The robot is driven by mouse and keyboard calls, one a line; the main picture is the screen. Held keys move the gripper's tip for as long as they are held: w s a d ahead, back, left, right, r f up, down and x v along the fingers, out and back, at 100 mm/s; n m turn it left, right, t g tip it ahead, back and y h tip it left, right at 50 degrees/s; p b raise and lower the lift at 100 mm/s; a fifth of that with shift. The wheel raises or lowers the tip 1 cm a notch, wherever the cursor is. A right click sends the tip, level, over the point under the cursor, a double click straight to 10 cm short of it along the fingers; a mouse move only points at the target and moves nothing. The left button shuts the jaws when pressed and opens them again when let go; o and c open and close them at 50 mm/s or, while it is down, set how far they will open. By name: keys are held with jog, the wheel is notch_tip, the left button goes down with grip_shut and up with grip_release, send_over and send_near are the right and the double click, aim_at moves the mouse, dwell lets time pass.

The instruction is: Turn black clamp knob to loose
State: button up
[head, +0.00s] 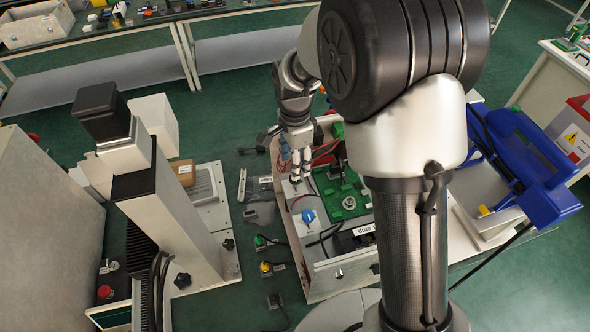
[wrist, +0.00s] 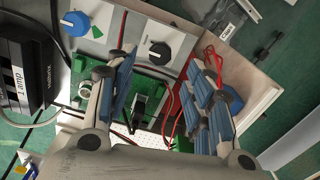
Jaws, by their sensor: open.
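A round black knob (wrist: 159,52) sits on a light grey panel in the wrist view, beside a blue knob (wrist: 75,23). The black knob is seen between and beyond the fingertips of my gripper (wrist: 163,60), which is open and empty. I cannot tell how far the fingertips are from it. In the head view my gripper (head: 300,174) points down over the crate, just behind the blue knob (head: 307,216), and the black knob there is not clear. Black star-shaped knobs also show on the lift column's base (head: 182,281) and plate (head: 229,244).
The open crate (head: 325,275) holds a green circuit board (head: 345,196) and red wires (wrist: 212,62) by the right finger. The lift column (head: 165,210) stands left. A blue device (head: 515,160) stands right. Several small switches lie on the surface left of the crate.

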notch_tip(320, 180, up, 6)
jog(key=shift+f, duration=0.1)
dwell(0.4)
